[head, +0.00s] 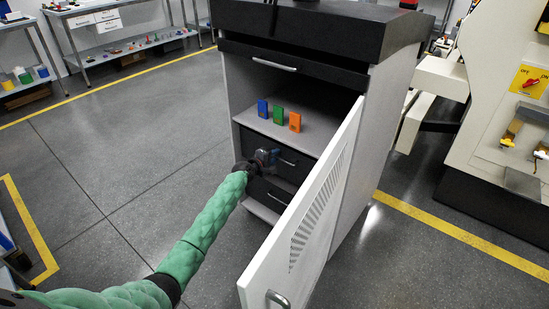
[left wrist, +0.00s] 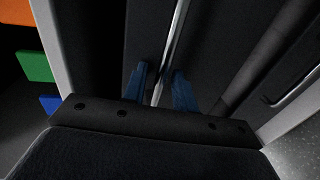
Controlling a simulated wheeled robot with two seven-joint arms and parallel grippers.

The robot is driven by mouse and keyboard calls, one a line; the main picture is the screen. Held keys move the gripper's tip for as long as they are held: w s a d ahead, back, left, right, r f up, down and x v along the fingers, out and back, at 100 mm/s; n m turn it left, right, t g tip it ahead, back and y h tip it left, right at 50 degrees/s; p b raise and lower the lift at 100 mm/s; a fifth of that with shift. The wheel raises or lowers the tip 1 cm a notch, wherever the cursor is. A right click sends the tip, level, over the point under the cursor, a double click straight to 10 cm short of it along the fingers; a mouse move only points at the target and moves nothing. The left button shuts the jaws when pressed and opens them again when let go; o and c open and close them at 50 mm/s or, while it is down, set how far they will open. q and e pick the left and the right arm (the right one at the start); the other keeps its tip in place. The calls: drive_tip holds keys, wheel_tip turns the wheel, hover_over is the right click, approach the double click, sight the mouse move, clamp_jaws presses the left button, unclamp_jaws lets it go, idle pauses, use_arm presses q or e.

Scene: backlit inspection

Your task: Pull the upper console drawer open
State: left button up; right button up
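The grey console cabinet (head: 352,190) has two dark drawers below its open shelf. The upper drawer (head: 256,143) looks shut, with a metal bar handle (head: 289,162). The lower drawer (head: 262,188) has a similar handle (head: 277,198). My left gripper (head: 268,158) is at the upper drawer's front, hiding part of it. In the left wrist view its two blue fingers (left wrist: 160,80) stand apart, one on each side of the handle bar (left wrist: 178,30). A gap shows beside the bar, so the fingers do not look closed on it. My right gripper is out of view.
The white vented door (head: 310,205) stands open close to the right of my left gripper. Blue (head: 262,109), green (head: 278,115) and orange (head: 295,122) blocks stand on the shelf above. A top drawer (head: 300,72) sits under the console top. Floor to the left is clear.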

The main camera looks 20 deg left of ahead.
use_arm(q)
drive_tip(key=shift+w, duration=0.1)
clamp_jaws()
drive_tip(key=f+p+v, duration=0.1)
drive_tip(key=f+v, duration=0.1)
drive_tip(key=v, duration=1.1)
drive_tip(key=s+f+p+v, duration=0.1)
drive_tip(key=f+p+v, duration=0.1)
drive_tip(key=v, duration=1)
drive_tip(key=shift+s+a+f, duration=0.2)
drive_tip(key=shift+s+f, duration=0.25)
drive_tip(key=shift+f, duration=0.25)
unclamp_jaws()
